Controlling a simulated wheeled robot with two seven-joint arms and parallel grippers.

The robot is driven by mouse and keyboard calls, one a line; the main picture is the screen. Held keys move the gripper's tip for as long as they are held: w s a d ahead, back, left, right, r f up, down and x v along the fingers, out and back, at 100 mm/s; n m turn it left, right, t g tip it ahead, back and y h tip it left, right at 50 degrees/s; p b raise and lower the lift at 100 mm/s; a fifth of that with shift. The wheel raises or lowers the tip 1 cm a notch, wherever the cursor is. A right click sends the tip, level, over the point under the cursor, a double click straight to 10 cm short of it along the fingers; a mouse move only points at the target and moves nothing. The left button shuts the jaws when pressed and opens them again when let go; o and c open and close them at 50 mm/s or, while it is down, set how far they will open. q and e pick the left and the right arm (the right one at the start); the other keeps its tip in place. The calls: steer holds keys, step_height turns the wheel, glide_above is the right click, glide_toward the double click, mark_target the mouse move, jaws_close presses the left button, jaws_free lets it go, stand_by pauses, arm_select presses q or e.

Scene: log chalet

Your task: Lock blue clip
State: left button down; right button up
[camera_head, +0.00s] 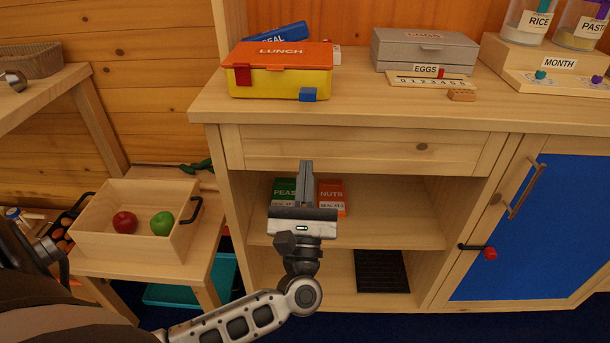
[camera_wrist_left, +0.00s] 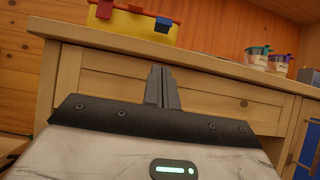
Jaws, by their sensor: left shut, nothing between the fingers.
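The lunch box (camera_head: 283,82), yellow with an orange lid marked LUNCH, stands on the cabinet top near its front edge. Its blue clip (camera_head: 308,94) is at the front right, low on the yellow wall, and seems to stick outward, below the lid's rim. The red clip (camera_head: 243,74) at the front left sits higher, against the lid edge. In the left wrist view the blue clip (camera_wrist_left: 163,24) shows above the counter edge. My left gripper (camera_head: 306,166) is shut and empty, pointing up in front of the drawer, below and apart from the blue clip. My right gripper is not in view.
The counter edge (camera_head: 400,119) lies between my left gripper and the lunch box. A grey egg box (camera_head: 425,50) and a number board (camera_head: 431,80) stand to the right. A wooden crate (camera_head: 125,240) with two fruits is at left. The counter right of the blue clip is clear.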

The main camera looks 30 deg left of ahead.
mark_target(308, 94)
arm_select(q)
steer(key=p+x, duration=0.1)
steer(key=x, duration=0.5)
steer(key=shift+r, duration=0.15)
steer(key=r, duration=0.1)
steer(key=r+p, duration=0.1)
steer(key=r, duration=0.1)
steer(key=shift+w+a+r, duration=0.1)
steer(key=shift+w+r, duration=0.05)
steer(key=shift+w, duration=0.1)
steer(key=shift+r+p, duration=0.25)
steer(key=shift+p, duration=0.1)
